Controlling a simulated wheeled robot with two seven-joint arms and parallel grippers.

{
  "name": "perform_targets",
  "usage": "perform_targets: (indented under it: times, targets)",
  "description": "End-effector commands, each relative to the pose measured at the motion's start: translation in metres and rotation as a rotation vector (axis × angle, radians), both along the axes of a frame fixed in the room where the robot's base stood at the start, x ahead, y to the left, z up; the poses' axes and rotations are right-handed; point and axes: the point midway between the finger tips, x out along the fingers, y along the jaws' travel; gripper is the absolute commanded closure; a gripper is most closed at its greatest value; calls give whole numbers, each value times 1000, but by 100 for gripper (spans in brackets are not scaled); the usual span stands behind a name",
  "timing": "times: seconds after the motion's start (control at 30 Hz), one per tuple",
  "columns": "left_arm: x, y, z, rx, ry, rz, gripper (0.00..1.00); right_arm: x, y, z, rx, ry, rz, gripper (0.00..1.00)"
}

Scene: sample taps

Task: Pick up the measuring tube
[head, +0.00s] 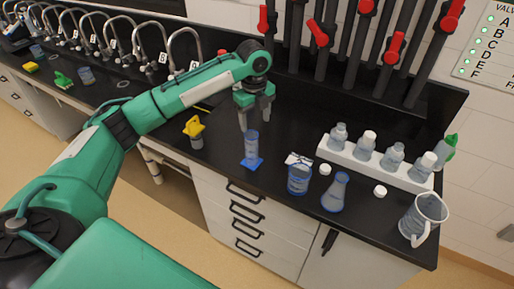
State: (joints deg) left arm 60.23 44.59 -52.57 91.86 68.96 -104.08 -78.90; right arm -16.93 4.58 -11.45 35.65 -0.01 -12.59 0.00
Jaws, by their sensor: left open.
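The measuring tube (251,146) stands upright on the black counter on a blue foot. It is clear with a bluish tint. My left gripper (255,122) points down with its two fingers apart, at the tube's upper end in the head view. I cannot tell whether the fingertips are over the tube, around its rim or behind it. Nothing shows held between the fingers. My right gripper is out of view.
Right of the tube stand a blue-tinted beaker (299,180), a flask (336,193) and a jug (423,218). A white rack (350,156) of bottles is behind them. A yellow-topped item (194,130) stands left. Several taps (122,40) line the back left.

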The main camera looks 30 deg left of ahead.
Motion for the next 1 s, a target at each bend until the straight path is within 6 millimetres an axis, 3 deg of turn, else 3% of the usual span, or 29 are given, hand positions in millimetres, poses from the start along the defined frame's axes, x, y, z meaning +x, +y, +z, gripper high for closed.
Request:
perform_targets:
  times: [0.1,0.23,0.6,0.83,1.0]
  targets:
    - [1,12,19,9,10,-34,36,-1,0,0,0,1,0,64]
    - [1,16,21,12,18,-47,36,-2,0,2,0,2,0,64]
    - [0,16,-44,12,20,-47,36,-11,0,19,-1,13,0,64]
    - [0,16,-62,11,18,-47,36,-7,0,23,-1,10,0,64]
    - [-3,17,-80,12,20,-46,36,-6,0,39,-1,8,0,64]
